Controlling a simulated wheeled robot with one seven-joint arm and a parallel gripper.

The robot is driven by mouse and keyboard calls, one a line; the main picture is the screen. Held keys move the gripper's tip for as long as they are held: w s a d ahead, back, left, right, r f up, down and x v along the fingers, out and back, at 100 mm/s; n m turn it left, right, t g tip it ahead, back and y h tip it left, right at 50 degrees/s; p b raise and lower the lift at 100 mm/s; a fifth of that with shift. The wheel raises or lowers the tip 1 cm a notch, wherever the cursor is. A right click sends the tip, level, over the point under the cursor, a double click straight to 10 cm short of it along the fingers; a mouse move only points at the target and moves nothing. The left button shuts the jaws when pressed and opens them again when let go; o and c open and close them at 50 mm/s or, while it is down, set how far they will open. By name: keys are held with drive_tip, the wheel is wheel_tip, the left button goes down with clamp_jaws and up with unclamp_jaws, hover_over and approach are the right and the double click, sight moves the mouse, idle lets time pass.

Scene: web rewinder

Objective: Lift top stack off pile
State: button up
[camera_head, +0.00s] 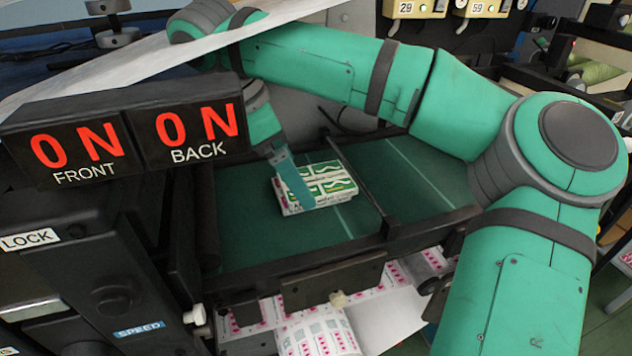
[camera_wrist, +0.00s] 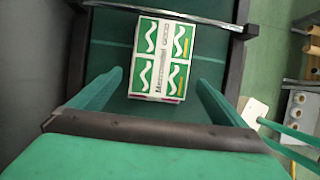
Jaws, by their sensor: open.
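A pile of flat printed sheets or cartons (camera_head: 325,181), white with green panels on top, lies on a dark green belt (camera_head: 253,225) in the head view. In the wrist view the top stack (camera_wrist: 163,62) shows four-panel green and white print, with a little pink at its lower edge. My gripper (camera_head: 295,180) reaches down at the pile, with one teal finger in front of its left part. In the wrist view my gripper (camera_wrist: 160,85) is open, its fingers on either side of the pile's near end with gaps to both sides. I cannot tell the fingertips' height against the stack.
A dark frame rail (camera_head: 330,260) edges the belt's near side. A box with red ON displays (camera_head: 130,140) stands at left. Printed web (camera_head: 315,330) hangs below.

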sight(322, 178)
drive_tip(key=d, duration=0.1)
drive_tip(key=w+d, duration=0.1)
drive_tip(key=d, duration=0.1)
drive_tip(key=d+f, duration=0.1)
drive_tip(key=shift+w+d, duration=0.2)
drive_tip(key=shift+f, duration=0.1)
drive_tip(key=c, duration=1.3)
